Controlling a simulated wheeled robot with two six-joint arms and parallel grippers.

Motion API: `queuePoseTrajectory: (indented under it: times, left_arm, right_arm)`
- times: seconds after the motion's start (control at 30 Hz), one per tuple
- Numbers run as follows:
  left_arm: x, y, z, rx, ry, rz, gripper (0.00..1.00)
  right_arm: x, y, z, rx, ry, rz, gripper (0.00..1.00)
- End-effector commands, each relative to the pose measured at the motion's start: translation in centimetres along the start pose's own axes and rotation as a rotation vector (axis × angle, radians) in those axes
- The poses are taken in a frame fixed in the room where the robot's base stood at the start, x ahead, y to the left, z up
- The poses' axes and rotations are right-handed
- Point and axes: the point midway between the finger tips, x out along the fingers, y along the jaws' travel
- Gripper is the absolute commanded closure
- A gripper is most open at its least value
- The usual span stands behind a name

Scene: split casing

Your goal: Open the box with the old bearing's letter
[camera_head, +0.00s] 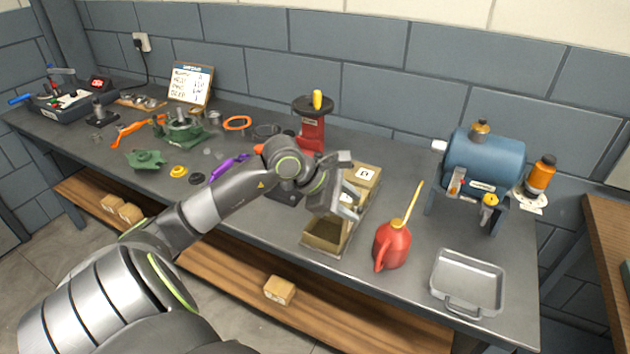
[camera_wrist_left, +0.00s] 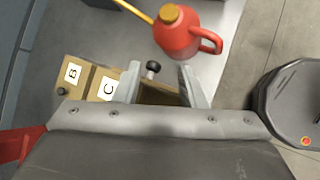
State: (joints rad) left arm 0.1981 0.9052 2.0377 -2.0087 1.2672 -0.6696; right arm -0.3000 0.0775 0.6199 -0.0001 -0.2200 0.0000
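My left gripper (camera_head: 346,206) is over the row of cardboard boxes near the table's front edge. In the left wrist view its two fingers (camera_wrist_left: 160,88) stand apart, with a dark round knob (camera_wrist_left: 152,67) on a pale stem between them; contact is not clear. A box labelled B (camera_wrist_left: 73,72) and a box labelled C (camera_wrist_left: 107,87) lie beside the fingers. In the head view a labelled box (camera_head: 366,174) is behind the gripper, and a box with an open-looking, dark inside (camera_head: 324,234) is in front. The arm hides part of the row. My right gripper is out of view.
A red oil can (camera_head: 391,245) with a long yellow spout stands just right of the boxes. A grey metal tray (camera_head: 468,283) and a blue motor-like machine (camera_head: 484,162) are further right. A written board (camera_head: 190,84) leans at the back left; its text is too small to read.

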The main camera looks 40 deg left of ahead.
Motion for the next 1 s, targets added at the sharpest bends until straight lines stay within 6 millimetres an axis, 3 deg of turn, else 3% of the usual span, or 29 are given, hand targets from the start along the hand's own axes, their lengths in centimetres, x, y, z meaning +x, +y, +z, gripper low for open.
queuePoseTrajectory:
  times: [0.53,0.93,1.0]
  left_arm:
    - [-5.6,-0.1,-0.1,0.004,0.004,0.001,0.63]
    - [-8.7,-0.1,0.1,0.003,0.004,0.0,0.63]
    - [-9.5,0.0,0.1,0.002,0.007,-0.001,0.63]
  right_arm:
    - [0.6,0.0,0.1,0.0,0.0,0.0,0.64]
    - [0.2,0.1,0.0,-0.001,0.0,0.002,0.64]
    - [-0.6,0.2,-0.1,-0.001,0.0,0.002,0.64]
